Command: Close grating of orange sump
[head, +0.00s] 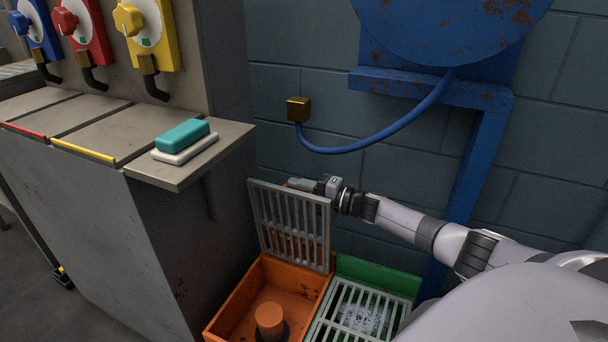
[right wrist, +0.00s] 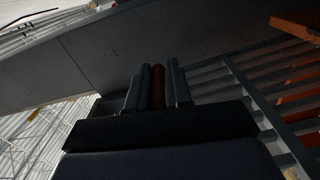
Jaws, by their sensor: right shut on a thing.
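The orange sump (head: 228,312) is an open box on the floor, with an orange round plug-like piece (head: 269,318) inside. Its grey barred grating (head: 290,222) stands raised, nearly upright, at the sump's far side. My right gripper (head: 306,185) is at the grating's upper edge. In the right wrist view its fingers (right wrist: 158,88) are shut on a narrow orange-brown piece, seemingly part of the grating's top. The grating's bars (right wrist: 235,90) show at the right there. My left gripper is not in view.
A green sump (head: 376,277) with its grating lying flat adjoins on the right. A grey machine with a ledge (head: 180,170) stands left, bearing a teal block (head: 183,135) on a white dish. A blue post (head: 478,165) and cable (head: 390,142) are behind my right arm.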

